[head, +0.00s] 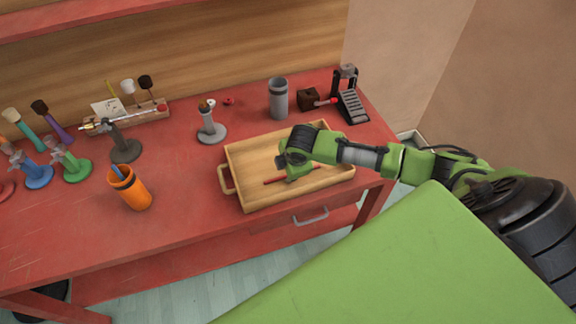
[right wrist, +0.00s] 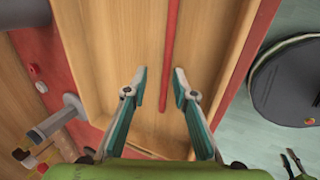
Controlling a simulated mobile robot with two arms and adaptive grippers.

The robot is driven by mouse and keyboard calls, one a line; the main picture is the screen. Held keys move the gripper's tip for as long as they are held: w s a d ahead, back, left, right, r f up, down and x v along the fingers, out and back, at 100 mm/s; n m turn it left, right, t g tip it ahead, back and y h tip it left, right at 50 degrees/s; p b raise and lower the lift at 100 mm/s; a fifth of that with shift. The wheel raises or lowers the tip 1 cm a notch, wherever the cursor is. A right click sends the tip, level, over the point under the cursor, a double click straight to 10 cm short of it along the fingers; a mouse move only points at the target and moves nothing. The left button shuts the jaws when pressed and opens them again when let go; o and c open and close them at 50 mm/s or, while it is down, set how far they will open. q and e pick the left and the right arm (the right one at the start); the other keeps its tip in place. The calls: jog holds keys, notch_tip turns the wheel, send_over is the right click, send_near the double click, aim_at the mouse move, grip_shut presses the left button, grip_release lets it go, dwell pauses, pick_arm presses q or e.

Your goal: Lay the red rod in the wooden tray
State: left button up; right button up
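The wooden tray (head: 248,200) sits near the front edge of the red bench, with a handle on its left side. The red rod (head: 273,182) lies on the tray floor, partly hidden by my right gripper in the head view. In the right wrist view the rod (right wrist: 170,60) runs lengthwise along the bare wood floor of the tray (right wrist: 115,30). My right gripper (right wrist: 160,76) is over the tray, its two fingers apart on either side of the rod, with gaps between them and it. My left gripper is not in view.
An orange cup (head: 130,190) stands left of the tray. A grey stand (head: 211,128) and a grey cylinder (head: 278,100) stand behind it. A black stepped device (head: 352,106) is at back right. Colored stands and mallets fill the left. The bench front between cup and tray is clear.

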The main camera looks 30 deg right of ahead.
jog(key=d+v, duration=0.1)
jog(key=v, duration=1.1)
jog(key=shift+a, duration=0.45)
